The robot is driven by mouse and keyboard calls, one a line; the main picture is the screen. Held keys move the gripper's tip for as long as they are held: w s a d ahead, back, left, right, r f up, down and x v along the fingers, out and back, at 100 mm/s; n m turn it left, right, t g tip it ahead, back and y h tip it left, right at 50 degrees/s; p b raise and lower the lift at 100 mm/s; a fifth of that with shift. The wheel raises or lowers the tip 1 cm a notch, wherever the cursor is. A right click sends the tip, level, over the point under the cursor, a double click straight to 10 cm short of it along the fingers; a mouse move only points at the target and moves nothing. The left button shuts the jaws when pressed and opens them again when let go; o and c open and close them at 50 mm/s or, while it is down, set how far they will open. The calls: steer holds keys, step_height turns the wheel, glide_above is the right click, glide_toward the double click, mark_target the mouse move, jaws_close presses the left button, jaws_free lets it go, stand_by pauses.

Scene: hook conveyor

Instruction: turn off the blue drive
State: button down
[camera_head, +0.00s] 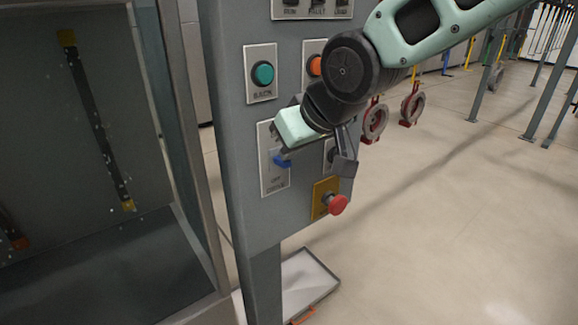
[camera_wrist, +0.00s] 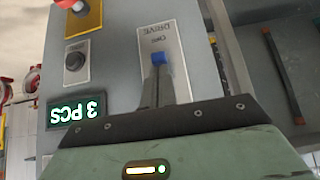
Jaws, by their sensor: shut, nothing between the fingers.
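The blue drive switch (camera_head: 281,160) is a small blue lever on a pale plate (camera_head: 273,184) on the grey control panel. It also shows in the wrist view (camera_wrist: 158,58), on the plate whose lettering, including DRIVE, appears upside down. My gripper (camera_head: 281,152) reaches the panel from the upper right. In the wrist view its dark fingers (camera_wrist: 158,72) are together and their tips are right at the blue lever. I cannot tell whether they touch it. The gripper body hides the upper part of the plate in the head view.
A teal button (camera_head: 263,74) and an orange button (camera_head: 315,66) are above. A green-lit counter (camera_wrist: 80,111) shows in the wrist view.

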steer(key=f+b, duration=0.1)
steer(key=b, duration=0.2)
steer(key=shift+s+d+f+t, duration=0.2)
steer(key=shift+s+f+t, duration=0.05)
steer(key=shift+f+t, duration=0.15)
steer(key=shift+r+p, duration=0.3)
steer(key=shift+r, duration=0.2)
steer(key=shift+r+p, duration=0.55)
steer(key=shift+r, duration=0.2)
